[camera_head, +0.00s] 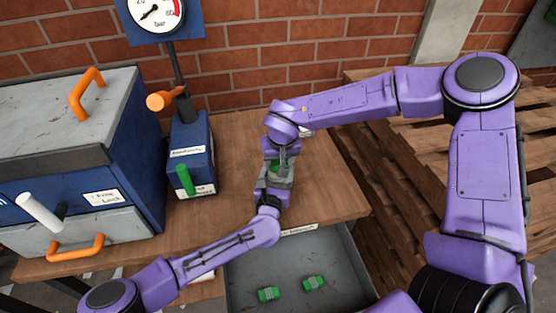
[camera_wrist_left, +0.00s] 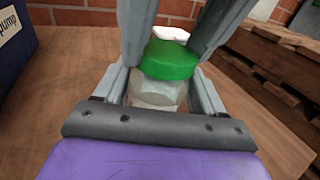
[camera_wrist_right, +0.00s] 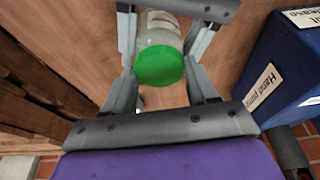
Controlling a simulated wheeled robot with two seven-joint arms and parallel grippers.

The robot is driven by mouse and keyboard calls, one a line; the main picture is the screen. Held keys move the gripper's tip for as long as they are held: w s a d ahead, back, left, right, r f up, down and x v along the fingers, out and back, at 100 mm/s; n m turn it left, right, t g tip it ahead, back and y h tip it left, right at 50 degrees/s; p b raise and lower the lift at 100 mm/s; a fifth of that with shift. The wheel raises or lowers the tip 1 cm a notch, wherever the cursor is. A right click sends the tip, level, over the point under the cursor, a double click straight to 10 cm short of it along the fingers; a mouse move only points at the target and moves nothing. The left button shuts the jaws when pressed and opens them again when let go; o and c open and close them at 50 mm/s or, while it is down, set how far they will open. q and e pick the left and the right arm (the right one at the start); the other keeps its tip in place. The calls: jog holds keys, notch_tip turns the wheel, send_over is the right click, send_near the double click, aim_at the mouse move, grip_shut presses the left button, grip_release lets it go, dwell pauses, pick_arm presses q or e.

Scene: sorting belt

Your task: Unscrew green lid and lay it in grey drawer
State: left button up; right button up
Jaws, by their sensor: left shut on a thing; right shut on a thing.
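A clear jar (camera_wrist_left: 158,92) with a green lid (camera_wrist_left: 170,60) is between my two grippers above the wooden table; the lid also shows in the right wrist view (camera_wrist_right: 160,66). My left gripper (camera_head: 272,190) is shut on the jar body from the near side. My right gripper (camera_head: 283,160) comes from the far side and is shut on the green lid. The lid is at the jar's mouth; I cannot tell how far it is turned. An open grey drawer (camera_head: 338,262) juts out below the table's front edge, with two small green-and-grey things inside.
A blue hand pump (camera_head: 190,150) with a green lever (camera_head: 185,180) and a gauge (camera_head: 155,14) stands left of the grippers. A blue-grey cabinet (camera_head: 70,150) with orange handles is further left. Wooden pallets (camera_head: 390,160) are at right, a brick wall behind.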

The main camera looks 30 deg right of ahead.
aim_at(277, 165)
pick_arm(q)
jog(key=shift+s+d+r, duration=0.15)
jog(key=shift+s+d, duration=0.15)
jog(key=shift+s, duration=0.1)
pick_arm(e)
jog(key=shift+w+a+r, duration=0.15)
jog(key=shift+w+a, duration=0.05)
jog(key=shift+a, duration=0.1)
jog(key=shift+n, duration=0.6)
pick_arm(q)
jog(key=shift+d, duration=0.1)
pick_arm(e)
jog(key=n+y, duration=0.1)
jog(key=n, duration=0.2)
jog(key=shift+s, duration=0.1)
jog(key=shift+r, duration=0.85)
pick_arm(q)
jog(key=shift+w+a, duration=0.3)
jog(key=shift+a, duration=0.05)
pick_arm(e)
jog(key=shift+d+r, duration=0.15)
jog(key=shift+r, duration=2.45)
pick_arm(q)
jog(key=o, duration=1.6)
